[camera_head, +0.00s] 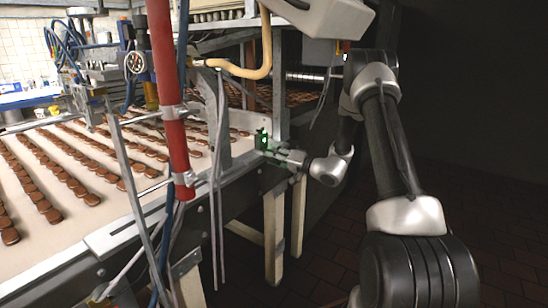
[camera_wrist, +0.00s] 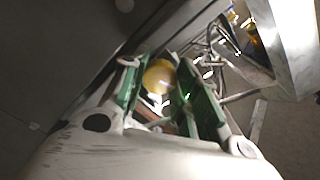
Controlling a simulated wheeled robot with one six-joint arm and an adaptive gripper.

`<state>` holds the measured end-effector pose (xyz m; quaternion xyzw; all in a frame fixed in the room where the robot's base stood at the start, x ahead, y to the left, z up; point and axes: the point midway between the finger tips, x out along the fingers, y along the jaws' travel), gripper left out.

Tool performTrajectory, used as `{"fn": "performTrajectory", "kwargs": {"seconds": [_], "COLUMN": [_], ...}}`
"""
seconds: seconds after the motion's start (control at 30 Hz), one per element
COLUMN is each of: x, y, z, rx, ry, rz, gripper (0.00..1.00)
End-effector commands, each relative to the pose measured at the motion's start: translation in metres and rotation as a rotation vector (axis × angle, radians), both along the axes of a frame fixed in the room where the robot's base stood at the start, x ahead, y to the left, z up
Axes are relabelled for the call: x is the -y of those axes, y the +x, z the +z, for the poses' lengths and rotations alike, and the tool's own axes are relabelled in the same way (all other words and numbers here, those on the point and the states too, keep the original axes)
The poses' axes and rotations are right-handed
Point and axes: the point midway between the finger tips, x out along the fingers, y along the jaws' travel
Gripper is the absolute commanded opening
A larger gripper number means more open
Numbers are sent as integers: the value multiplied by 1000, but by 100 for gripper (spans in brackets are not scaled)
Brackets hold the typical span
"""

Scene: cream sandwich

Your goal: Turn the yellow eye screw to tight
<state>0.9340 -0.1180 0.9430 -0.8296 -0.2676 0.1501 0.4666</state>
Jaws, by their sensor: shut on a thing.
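The yellow eye screw (camera_wrist: 158,76) shows in the wrist view as a rounded yellow shape between the green finger pads. My gripper (camera_head: 263,140) is at the near right corner of the conveyor frame in the head view. It also fills the lower part of the wrist view (camera_wrist: 163,88), with its fingers shut on the eye screw. In the head view the eye screw cannot be made out behind the fingers. How far the screw is turned cannot be told.
The conveyor belt (camera_head: 105,185) carries rows of brown biscuits to the left of my gripper. A red vertical pipe (camera_head: 166,80) with hoses stands in front of the belt. A yellow hose (camera_head: 245,72) hangs above. Dark open floor (camera_head: 340,240) lies to the right.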

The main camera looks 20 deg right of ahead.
Motion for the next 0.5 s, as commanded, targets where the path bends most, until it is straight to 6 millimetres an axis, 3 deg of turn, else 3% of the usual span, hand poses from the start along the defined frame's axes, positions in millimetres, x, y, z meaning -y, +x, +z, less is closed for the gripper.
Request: {"fn": "performTrajectory", "kwargs": {"seconds": [0.5], "x": [0], "y": [-1], "z": [-1], "rx": [-207], "ry": [284], "rz": [0], "gripper": [6]}}
